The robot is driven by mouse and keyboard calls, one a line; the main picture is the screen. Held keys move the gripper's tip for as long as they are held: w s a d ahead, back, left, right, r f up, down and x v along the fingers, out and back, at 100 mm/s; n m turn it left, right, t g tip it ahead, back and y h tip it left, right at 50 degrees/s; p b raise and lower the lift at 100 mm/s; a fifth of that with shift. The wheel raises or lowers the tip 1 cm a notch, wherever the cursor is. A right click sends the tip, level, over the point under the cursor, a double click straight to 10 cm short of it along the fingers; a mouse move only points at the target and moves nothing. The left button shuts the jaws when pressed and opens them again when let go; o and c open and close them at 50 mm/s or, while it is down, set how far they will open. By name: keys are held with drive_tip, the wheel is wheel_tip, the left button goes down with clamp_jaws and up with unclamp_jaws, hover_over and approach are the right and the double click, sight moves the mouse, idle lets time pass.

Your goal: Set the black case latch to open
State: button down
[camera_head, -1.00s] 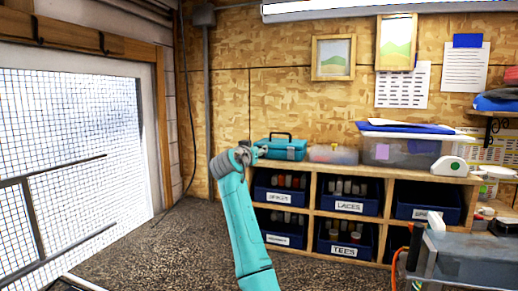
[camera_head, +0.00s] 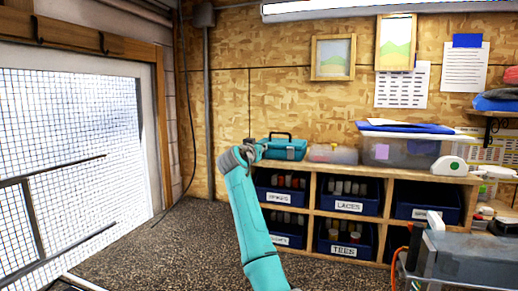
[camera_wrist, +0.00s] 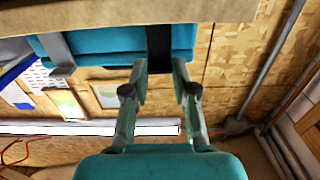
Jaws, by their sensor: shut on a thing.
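The teal case (camera_head: 287,149) with a dark handle sits on top of the wooden shelf unit, towards its left end. It shows upside down at the top of the wrist view (camera_wrist: 105,45). The black latch (camera_wrist: 159,42) is a dark upright strip on the case's side in the wrist view. My gripper (camera_wrist: 160,66) has its two fingertips either side of the latch's end, shut on it. In the head view my gripper (camera_head: 259,152) is at the case's left end, small and partly hidden by my wrist. Whether the latch is open or shut is unclear.
A clear container (camera_head: 333,153) stands right of the case, then a larger lidded bin (camera_head: 400,150). Blue labelled bins fill the wooden shelf (camera_head: 312,190) below. A grey cart (camera_head: 465,258) stands at the lower right. Floor left of the shelf is clear.

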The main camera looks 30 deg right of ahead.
drive_tip(key=shift+f, duration=0.1)
drive_tip(key=shift+s+a+f+t+h, duration=0.25)
drive_tip(key=shift+f+t+h, duration=0.3)
drive_tip(key=shift+t+h, duration=0.5)
drive_tip(key=shift+s+a+f+t+h, duration=0.1)
drive_tip(key=shift+a+f+t+h, duration=0.2)
drive_tip(key=shift+f+t+h, duration=0.7)
drive_tip(key=shift+s+a+f+t+h, duration=0.2)
drive_tip(key=shift+t+h, duration=0.45)
drive_tip(key=shift+h, duration=0.8)
drive_tip(key=shift+f, duration=0.1)
drive_tip(key=c, duration=0.9)
unclamp_jaws()
drive_tip(key=v, duration=1.2)
drive_tip(key=shift+f, duration=0.2)
